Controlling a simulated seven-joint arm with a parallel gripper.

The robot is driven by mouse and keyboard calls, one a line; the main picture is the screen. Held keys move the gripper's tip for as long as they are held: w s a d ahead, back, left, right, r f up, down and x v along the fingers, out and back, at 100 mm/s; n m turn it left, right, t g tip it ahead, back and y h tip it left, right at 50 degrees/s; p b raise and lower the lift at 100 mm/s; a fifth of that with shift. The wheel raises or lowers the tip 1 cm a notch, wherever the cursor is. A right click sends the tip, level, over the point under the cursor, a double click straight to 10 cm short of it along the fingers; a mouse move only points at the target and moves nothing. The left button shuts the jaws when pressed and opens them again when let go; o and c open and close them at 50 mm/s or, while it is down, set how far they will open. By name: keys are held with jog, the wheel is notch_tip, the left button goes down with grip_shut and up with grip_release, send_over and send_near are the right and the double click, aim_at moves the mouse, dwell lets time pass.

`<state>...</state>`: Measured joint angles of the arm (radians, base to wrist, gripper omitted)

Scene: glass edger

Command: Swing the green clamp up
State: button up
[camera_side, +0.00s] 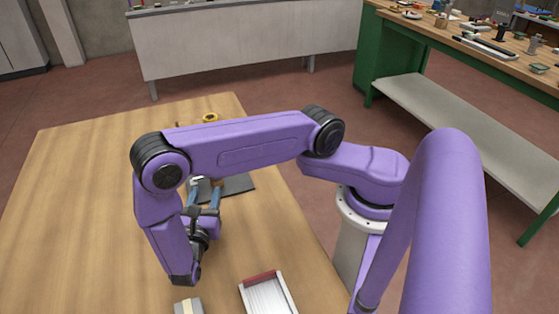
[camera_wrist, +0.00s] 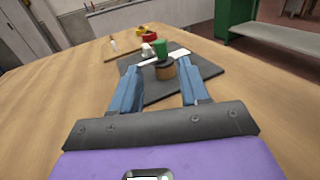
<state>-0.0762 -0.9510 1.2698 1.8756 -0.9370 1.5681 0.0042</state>
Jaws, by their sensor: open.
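I see nothing between the pads, and the exact distance to the clamp is unclear. In the side view my gripper (camera_side: 204,184) is low over the table; my arm hides the clamp there.
A white tray with a red edge (camera_side: 268,295) and a small grey box (camera_side: 188,306) lie at the table's near edge. The wooden table (camera_side: 75,220) is clear on the left.

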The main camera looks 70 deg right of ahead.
jog(key=shift+s+a+r, duration=0.15)
jog(key=shift+s+a, duration=0.05)
jog(key=shift+a, duration=0.15)
jog(key=shift+s+d+r+m+g+y, duration=0.15)
jog(key=shift+s+r+m+g+y, duration=0.05)
jog(key=shift+r+m+g, duration=0.2)
jog(key=shift+s+d+r+m+g+y, duration=0.1)
jog(key=shift+s+r+m+g+y, duration=0.15)
jog(key=shift+r+g, duration=0.25)
jog(key=s+d+r+m+g+y, duration=0.2)
jog(key=s+r+m+y, duration=0.2)
jog(key=s+r+y, duration=0.2)
jog(key=s+d+r+m+g+y, duration=0.2)
jog(key=s+r+y, duration=0.4)
jog(key=s, duration=0.4)
jog(key=shift+s+r+m+g+y, duration=0.15)
jog(key=shift+s+m+g+y, duration=0.1)
jog(key=shift+m+g+y, duration=0.5)
